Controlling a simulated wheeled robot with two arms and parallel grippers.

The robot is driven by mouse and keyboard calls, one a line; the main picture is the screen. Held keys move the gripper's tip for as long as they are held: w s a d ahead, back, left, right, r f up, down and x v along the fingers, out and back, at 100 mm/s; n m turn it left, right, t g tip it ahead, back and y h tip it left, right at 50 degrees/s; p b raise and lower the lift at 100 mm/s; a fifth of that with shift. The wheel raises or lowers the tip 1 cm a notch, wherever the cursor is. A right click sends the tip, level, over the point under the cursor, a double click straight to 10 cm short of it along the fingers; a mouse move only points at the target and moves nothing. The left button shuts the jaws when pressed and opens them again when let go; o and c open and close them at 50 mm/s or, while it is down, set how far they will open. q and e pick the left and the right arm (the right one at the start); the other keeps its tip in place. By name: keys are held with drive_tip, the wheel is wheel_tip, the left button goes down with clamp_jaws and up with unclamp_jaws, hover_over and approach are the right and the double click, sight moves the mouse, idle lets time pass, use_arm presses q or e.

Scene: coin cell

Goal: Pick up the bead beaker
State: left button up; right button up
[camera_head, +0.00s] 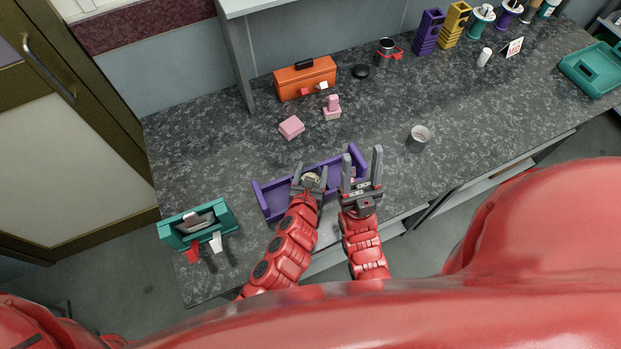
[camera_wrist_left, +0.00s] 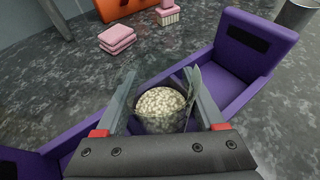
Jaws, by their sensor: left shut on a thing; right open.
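The bead beaker (camera_wrist_left: 160,104) is a clear cup filled with pale beads. In the left wrist view it sits between the fingers of my left gripper (camera_wrist_left: 162,95), which is shut on it. In the head view my left gripper (camera_head: 310,178) is over the purple tray (camera_head: 275,203), with the beaker (camera_head: 312,177) partly hidden between its fingers. I cannot tell whether the beaker touches the tray. My right gripper (camera_head: 361,170) is open and empty, just right of the left one, with its fingers pointing toward the back of the counter.
Pink pads (camera_head: 291,127), a pink brush-like block (camera_head: 332,107) and an orange toolbox (camera_head: 305,79) stand behind the tray. A grey metal cup (camera_head: 418,138) stands to the right, and a teal caddy (camera_head: 199,224) at the left front. The counter (camera_head: 470,110) is clear right of the cup.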

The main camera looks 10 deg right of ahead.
use_arm(q)
drive_tip(key=c, duration=0.6)
drive_tip(key=shift+r, duration=0.2)
